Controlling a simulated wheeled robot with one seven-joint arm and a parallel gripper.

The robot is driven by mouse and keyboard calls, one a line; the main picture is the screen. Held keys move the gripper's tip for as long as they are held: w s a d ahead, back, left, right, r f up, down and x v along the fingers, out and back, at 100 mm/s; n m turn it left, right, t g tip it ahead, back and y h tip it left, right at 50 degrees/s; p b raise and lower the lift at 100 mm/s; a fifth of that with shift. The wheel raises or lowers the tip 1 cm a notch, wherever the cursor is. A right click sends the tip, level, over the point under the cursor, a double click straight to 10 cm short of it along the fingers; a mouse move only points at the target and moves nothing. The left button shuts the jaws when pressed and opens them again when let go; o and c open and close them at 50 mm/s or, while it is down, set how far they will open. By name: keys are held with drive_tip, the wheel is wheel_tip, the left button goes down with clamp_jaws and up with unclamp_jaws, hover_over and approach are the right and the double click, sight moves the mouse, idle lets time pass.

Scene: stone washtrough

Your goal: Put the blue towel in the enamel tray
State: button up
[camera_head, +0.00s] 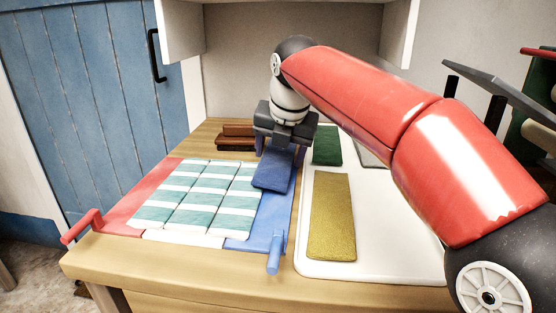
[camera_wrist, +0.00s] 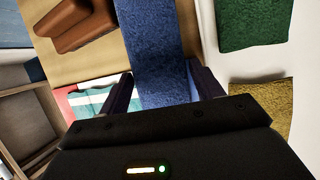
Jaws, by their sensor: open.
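The blue towel (camera_head: 271,172) is a dark blue folded slab beside the striped cloths, left of the white tray. I cannot tell whether it rests flat or is tilted. My gripper (camera_head: 280,150) is directly over its far end, pointing down and open. In the wrist view the towel (camera_wrist: 160,55) runs between the two spread fingers of my gripper (camera_wrist: 164,88), with a gap on its right side. The white enamel tray (camera_head: 380,266) lies to the right with a green towel (camera_head: 327,146) and a mustard towel (camera_head: 332,215) in it.
Teal-and-white striped cloths (camera_head: 195,195) lie left of the blue towel, between a red panel (camera_head: 130,212) and a blue panel (camera_head: 271,222) with raised handles. Brown blocks (camera_head: 237,137) lie behind. My arm covers the tray's right side. The tray's front right is bare.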

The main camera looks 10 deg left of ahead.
drive_tip(key=c, duration=0.9)
